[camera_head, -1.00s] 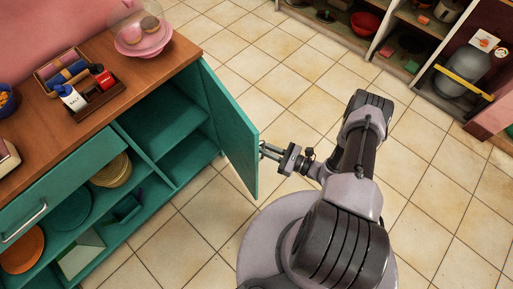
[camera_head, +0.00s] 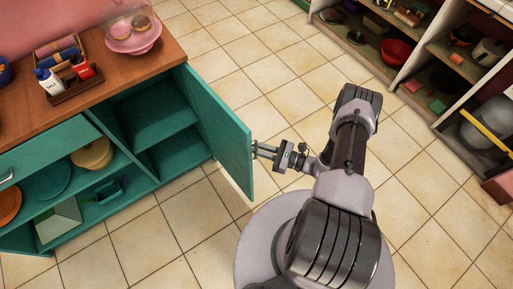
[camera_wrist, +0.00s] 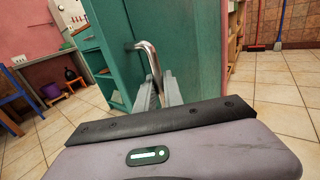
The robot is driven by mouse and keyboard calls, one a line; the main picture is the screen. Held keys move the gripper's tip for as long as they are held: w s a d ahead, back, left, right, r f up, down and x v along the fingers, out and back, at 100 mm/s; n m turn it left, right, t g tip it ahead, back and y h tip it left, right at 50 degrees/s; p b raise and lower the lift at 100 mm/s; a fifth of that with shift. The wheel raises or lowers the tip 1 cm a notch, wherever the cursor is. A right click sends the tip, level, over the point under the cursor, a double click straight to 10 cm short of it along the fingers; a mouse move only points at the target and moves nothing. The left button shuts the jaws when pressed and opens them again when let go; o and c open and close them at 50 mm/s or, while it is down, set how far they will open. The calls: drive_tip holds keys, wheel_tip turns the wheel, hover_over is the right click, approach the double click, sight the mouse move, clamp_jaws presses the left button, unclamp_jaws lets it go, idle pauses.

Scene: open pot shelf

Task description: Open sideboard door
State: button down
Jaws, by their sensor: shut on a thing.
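The teal sideboard (camera_head: 90,210) stands at the left in the head view, under a wooden top. Its door (camera_head: 218,128) stands wide open, hinged at the right end, and the shelves inside (camera_head: 155,130) show. In the wrist view the door's outer face (camera_wrist: 190,50) is close ahead, with a shiny metal bar handle (camera_wrist: 150,60) on it. My gripper (camera_head: 260,150) is at the door's outer side near its free edge. In the wrist view my gripper (camera_wrist: 158,90) is shut on the lower part of the handle.
The sideboard top holds a pink cake stand (camera_head: 133,38) and a wooden caddy (camera_head: 72,90) with bottles. Open shelves (camera_head: 450,60) with pots stand at the upper right. Tiled floor (camera_head: 270,60) is clear between them.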

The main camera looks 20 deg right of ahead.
drive_tip(key=shift+w, duration=0.1)
drive_tip(key=c, duration=1.7)
unclamp_jaws()
drive_tip(key=shift+c, duration=0.2)
drive_tip(key=p+v, duration=0.2)
drive_tip(key=v, duration=1.5)
drive_tip(key=shift+p, duration=0.3)
drive_tip(key=shift+d, duration=0.1)
